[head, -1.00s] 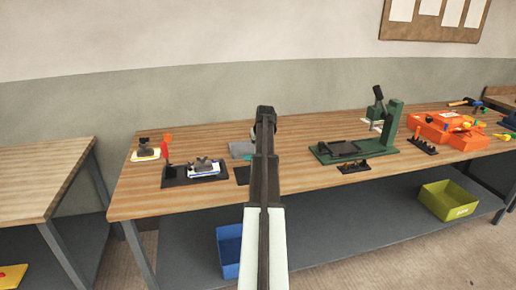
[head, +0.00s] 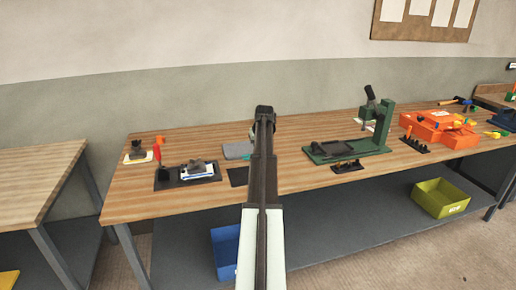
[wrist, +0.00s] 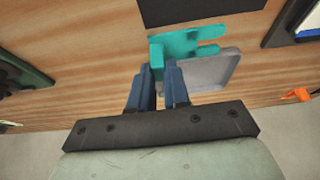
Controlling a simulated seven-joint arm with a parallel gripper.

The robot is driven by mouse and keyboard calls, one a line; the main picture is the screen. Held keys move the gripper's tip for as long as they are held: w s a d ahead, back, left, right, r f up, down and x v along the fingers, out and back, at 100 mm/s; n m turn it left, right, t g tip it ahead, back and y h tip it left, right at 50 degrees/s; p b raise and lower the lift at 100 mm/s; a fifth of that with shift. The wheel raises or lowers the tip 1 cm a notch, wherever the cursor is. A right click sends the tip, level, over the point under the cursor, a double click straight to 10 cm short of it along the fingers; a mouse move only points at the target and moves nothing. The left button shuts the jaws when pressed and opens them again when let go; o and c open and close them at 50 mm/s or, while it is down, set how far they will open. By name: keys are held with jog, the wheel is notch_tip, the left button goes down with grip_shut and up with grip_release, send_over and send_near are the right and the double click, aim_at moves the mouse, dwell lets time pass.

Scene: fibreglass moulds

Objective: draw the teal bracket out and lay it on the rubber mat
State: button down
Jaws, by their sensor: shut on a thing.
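In the wrist view the teal bracket (wrist: 183,46), with finger-like prongs pointing right, is at the tips of my gripper (wrist: 158,68). My gripper is shut on the bracket's left end. A grey rounded pad or tray (wrist: 215,72) lies beside and partly behind the bracket; I cannot tell whether they touch. The dark flat mat (wrist: 190,8) is at the top edge of the wrist view and shows in the head view (head: 238,177) left of my arm.
A green press (head: 350,148) stands right of my arm. A black tray (head: 175,182) with a blue-and-white item lies left. Orange cases (head: 437,128) are at the far right. Bare bench wood (head: 215,207) runs along the front edge.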

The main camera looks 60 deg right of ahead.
jog(key=shift+r, duration=3.4)
jog(key=a+f, duration=0.2)
jog(key=s+a+f, duration=0.1)
jog(key=a+f, duration=0.1)
jog(key=s+a+f, duration=0.1)
jog(key=a+f, duration=0.2)
jog(key=shift+s+f, duration=0.1)
jog(key=shift+f, duration=2.15)
jog(key=shift+f, duration=0.1)
jog(key=c, duration=1.1)
grip_release()
jog(key=v, duration=1.2)
